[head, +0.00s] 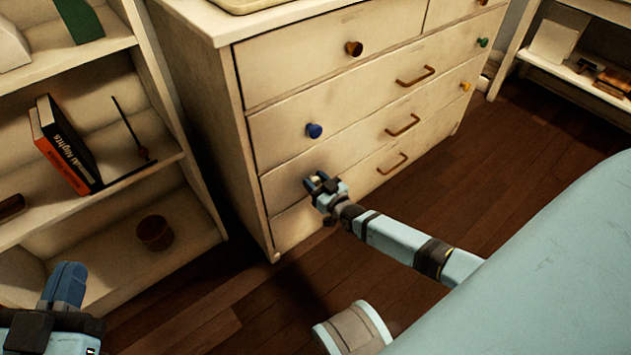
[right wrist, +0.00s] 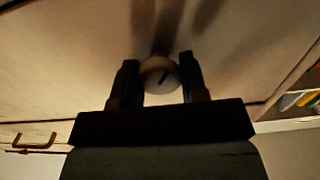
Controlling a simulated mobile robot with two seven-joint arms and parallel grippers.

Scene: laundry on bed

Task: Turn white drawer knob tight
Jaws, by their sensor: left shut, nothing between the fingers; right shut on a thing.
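The white drawer knob (right wrist: 160,76) sits between the two fingers of my right gripper (right wrist: 160,82) in the right wrist view, with a short dark mark on its face. In the head view my right gripper (head: 318,182) is at the left part of a lower drawer of the cream dresser (head: 330,85), below a blue knob (head: 314,130). It is shut on the white knob, which it mostly hides there. My left gripper (head: 66,285) is at the lower left of the head view, shut and empty, away from the dresser.
A shelf unit with books (head: 65,145) and a small brown pot (head: 155,232) stands left of the dresser. Bare floor lies before the dresser.

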